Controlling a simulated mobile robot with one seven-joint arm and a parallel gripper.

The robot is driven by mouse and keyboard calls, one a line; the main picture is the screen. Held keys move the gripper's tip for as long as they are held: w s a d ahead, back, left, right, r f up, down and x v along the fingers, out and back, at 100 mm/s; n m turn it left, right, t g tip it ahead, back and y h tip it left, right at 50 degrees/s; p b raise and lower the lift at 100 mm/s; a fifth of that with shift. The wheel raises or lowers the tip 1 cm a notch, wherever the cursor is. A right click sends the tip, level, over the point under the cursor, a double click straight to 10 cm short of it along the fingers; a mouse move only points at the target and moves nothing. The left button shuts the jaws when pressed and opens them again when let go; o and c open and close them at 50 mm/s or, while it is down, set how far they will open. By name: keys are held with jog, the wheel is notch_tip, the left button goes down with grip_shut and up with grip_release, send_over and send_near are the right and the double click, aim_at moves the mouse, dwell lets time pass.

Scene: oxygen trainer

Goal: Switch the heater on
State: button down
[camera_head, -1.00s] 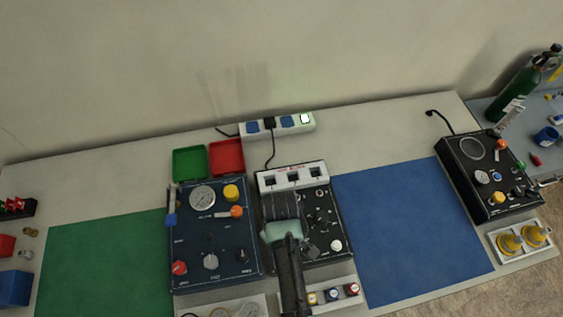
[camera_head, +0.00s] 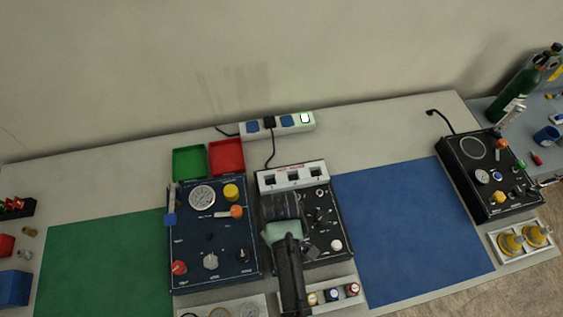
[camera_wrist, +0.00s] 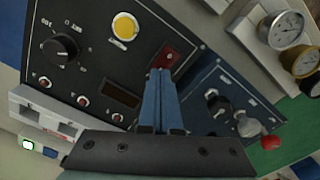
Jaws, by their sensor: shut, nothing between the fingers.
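The black panel (camera_head: 330,215) stands at the middle of the bench in the head view, with my arm and gripper over its left part. In the wrist view the panel (camera_wrist: 95,60) shows a black dial knob (camera_wrist: 62,46), a round yellow button (camera_wrist: 124,27), a dark display (camera_wrist: 120,95) and a small red switch (camera_wrist: 168,57) near its edge. My gripper (camera_wrist: 160,73) is shut and empty, its blue fingertips right beside the red switch. I cannot tell whether they touch it, nor which way the switch is set. No heater label is readable.
A dark blue panel (camera_head: 215,240) with a gauge and knobs stands close on the left. A power strip (camera_head: 277,124) lies behind. The blue mat (camera_head: 410,230) and green mat (camera_head: 105,265) are clear. Another black panel (camera_head: 490,175) stands at the right.

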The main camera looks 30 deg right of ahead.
jog(key=shift+f+b, duration=0.45)
jog(key=shift+f, duration=0.25)
jog(key=shift+r, duration=0.1)
notch_tip(320, 180, up, 7)
jog(key=p, duration=0.7)
dwell(0.3)
dwell(0.5)
